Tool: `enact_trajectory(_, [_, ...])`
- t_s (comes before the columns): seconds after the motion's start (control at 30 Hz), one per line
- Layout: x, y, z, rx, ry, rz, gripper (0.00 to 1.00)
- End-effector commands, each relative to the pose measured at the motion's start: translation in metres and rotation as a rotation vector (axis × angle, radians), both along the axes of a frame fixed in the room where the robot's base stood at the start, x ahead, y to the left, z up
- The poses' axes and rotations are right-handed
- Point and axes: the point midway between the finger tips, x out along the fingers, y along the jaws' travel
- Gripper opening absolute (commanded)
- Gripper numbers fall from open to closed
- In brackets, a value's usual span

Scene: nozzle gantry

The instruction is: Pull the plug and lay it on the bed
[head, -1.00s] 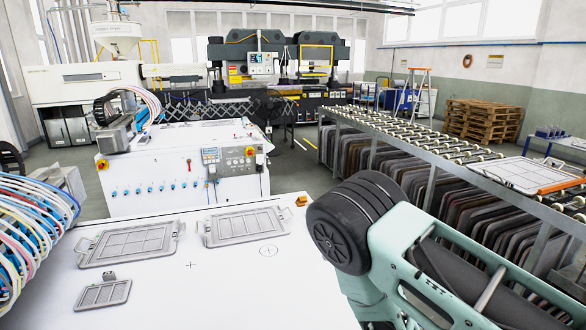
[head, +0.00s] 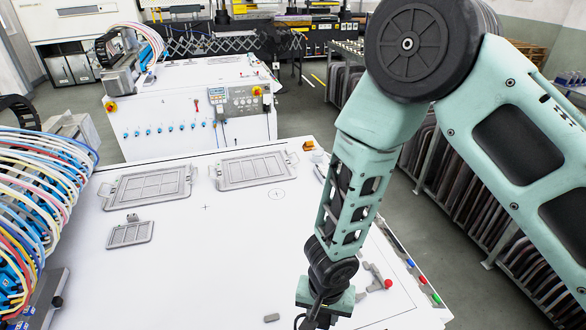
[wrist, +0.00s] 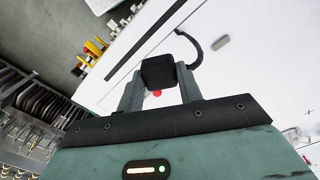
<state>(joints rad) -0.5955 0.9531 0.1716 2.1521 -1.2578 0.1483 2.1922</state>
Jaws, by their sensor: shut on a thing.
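In the wrist view my gripper (wrist: 159,82) is shut on a black block-shaped plug (wrist: 158,70), held between its two fingers. A black cable (wrist: 195,46) curves away beside the plug. In the head view my gripper (head: 322,306) is at the bottom edge, over the front right part of the white bed (head: 225,265); its fingertips and the plug are out of frame or hidden there. The bed also shows in the wrist view (wrist: 265,75). I cannot tell whether the plug still sits in a socket.
Two large grey framed plates (head: 150,187) (head: 253,169) and a smaller one (head: 130,234) lie on the bed. A red-knobbed lever (head: 388,284) stands right of my gripper. Bundled coloured hoses (head: 40,190) are at left. The bed's middle is clear, with printed crosses.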

Motion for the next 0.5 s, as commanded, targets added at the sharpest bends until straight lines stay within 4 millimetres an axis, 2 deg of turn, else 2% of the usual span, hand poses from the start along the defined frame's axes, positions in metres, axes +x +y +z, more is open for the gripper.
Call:
enact_trajectory(0.17, [0.000,0.004,-0.009,0.005,-0.001,-0.003,0.00])
enact_trajectory(0.5, [0.000,0.003,-0.056,0.002,0.000,-0.001,0.00])
